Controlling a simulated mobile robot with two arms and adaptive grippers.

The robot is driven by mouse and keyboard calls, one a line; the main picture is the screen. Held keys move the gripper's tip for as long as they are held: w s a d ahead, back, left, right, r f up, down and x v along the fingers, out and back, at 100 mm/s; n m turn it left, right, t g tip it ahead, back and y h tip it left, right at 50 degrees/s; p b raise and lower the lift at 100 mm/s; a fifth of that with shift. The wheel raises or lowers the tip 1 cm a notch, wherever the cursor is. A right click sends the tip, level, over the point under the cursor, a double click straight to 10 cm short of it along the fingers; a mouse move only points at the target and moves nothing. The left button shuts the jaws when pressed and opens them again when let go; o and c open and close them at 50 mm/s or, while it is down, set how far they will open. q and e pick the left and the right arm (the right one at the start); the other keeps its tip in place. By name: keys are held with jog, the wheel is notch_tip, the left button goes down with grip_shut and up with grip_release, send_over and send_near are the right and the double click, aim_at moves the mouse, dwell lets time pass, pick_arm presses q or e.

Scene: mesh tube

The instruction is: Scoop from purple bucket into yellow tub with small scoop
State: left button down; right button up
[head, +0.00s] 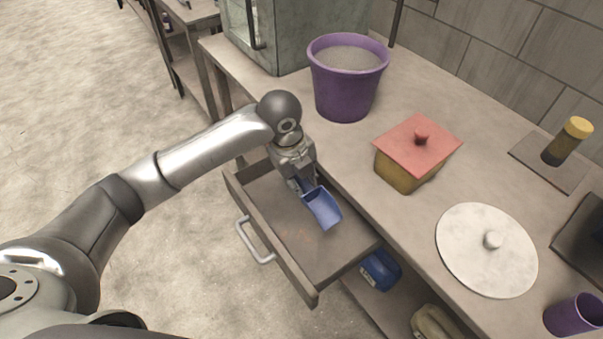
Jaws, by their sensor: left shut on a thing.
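The small scoop (322,208) is blue and hangs over the open drawer. My left gripper (304,184) is shut on it, near its handle end, which the fingers partly hide. The purple bucket (345,92) stands upright on the counter, behind and to the right of the gripper, filled near the rim with a pale grainy material. The yellow tub (402,174) sits on the counter to the right of the gripper. A red lid with a knob (417,144) covers it. My right gripper is not in view.
The open drawer (281,258) juts out from the counter (385,215). A round white lid (486,250), a purple cup (574,315) and a yellow-capped jar (567,141) stand on the right. A greenish cabinet (290,35) is behind the bucket. Blue and olive containers sit below.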

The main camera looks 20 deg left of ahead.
pick_arm(q)
jog(key=s+d+r, duration=0.1)
jog(key=s+r, duration=0.1)
jog(key=s, duration=0.3)
jog(key=shift+s+d+r, duration=0.3)
jog(key=shift+s+d, duration=0.05)
jog(key=s+a+r+n+y, duration=0.1)
jog(key=s+a+r+n, duration=0.1)
jog(key=n, duration=1.1)
jog(key=s+a+r+n+g+y, duration=0.1)
jog(key=s+a+n, duration=0.3)
jog(key=n, duration=0.8)
jog(key=shift+s+a+r+n+g+y, duration=0.3)
jog(key=shift+s+a+r+n+y, duration=0.1)
jog(key=shift+s+r+y, duration=0.45)
jog(key=shift+w+d, duration=0.1)
jog(key=shift+w, duration=0.05)
